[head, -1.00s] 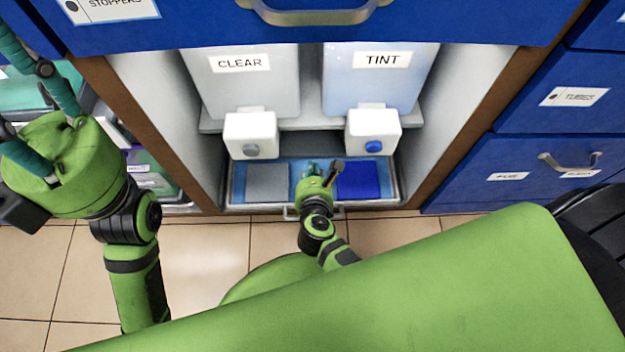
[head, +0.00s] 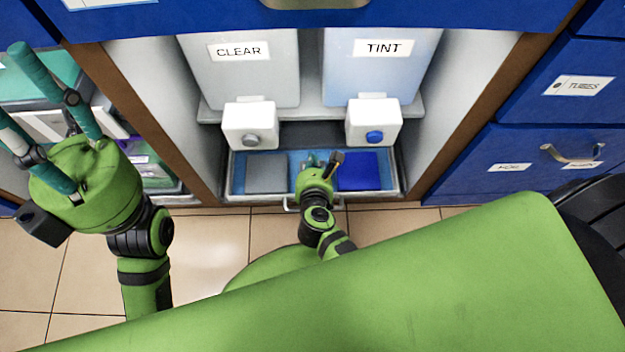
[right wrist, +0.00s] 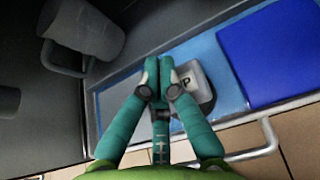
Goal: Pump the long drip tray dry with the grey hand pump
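The long drip tray (head: 398,187) sits low in the cabinet opening, with light blue in its bottom. A grey block with a label showing "P" (right wrist: 195,82), apparently the hand pump, is in the tray in the right wrist view, partly behind my fingers. My right gripper (right wrist: 160,68) is over the middle of the tray with its teal fingertips together beside the grey block. I see nothing between the tips, and contact with the block is unclear. My left gripper (head: 45,115) is empty, fingers spread, at the left.
A CLEAR container (head: 240,75) and a TINT container (head: 380,70) stand on the shelf above, with white dispensers in front. A grey panel (head: 267,172) and a blue panel (head: 358,171) lie in the tray. A grey handled vessel (right wrist: 85,30) shows in the wrist view.

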